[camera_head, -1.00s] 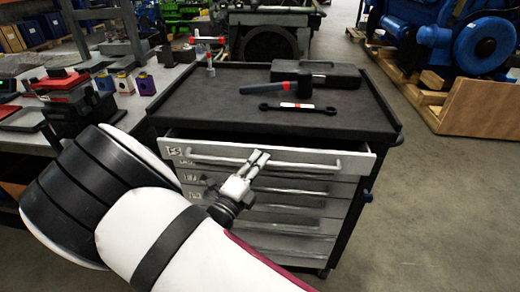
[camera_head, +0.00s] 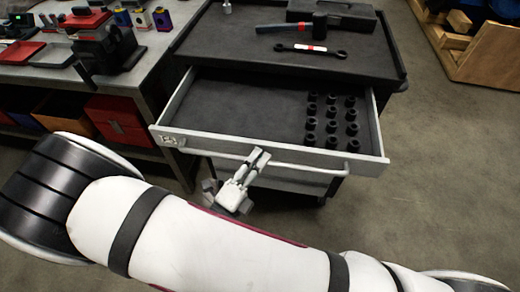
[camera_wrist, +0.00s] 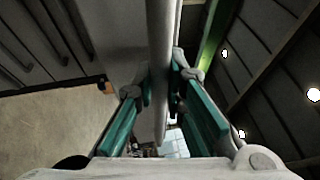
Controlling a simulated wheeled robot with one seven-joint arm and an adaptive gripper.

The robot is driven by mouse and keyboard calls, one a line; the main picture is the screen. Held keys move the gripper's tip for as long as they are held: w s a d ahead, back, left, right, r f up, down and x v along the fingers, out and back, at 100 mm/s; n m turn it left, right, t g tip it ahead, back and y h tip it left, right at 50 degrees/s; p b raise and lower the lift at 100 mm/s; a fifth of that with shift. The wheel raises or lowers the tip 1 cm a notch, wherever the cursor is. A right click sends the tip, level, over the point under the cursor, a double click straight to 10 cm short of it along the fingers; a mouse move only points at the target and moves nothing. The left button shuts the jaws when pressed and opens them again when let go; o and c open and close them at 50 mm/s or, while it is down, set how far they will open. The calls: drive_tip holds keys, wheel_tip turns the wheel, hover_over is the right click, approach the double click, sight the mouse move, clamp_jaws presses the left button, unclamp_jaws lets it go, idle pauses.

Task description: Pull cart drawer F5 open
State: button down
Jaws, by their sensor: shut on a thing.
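The top cart drawer F5 (camera_head: 215,141) stands pulled well out from the cart in the head view. Its label plate is at the front's left end. Its long bar handle (camera_head: 300,168) runs along the front. My gripper (camera_head: 258,160) is shut on the handle near the middle of the front. In the wrist view the handle bar (camera_wrist: 160,60) passes between the two fingers of my gripper (camera_wrist: 160,90). Several black sockets (camera_head: 331,120) stand in rows at the right inside the drawer; the rest of its floor is bare.
The cart top (camera_head: 225,40) carries a hammer (camera_head: 295,26), a wrench (camera_head: 312,49) and a black case (camera_head: 335,12). A workbench (camera_head: 155,65) with red and black items stands at the left.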

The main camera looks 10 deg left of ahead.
idle(0.3)
drive_tip(key=c, duration=1.9)
unclamp_jaws()
drive_tip(key=shift+s, duration=0.1)
drive_tip(key=v, duration=1.2)
drive_tip(key=shift+f, duration=0.1)
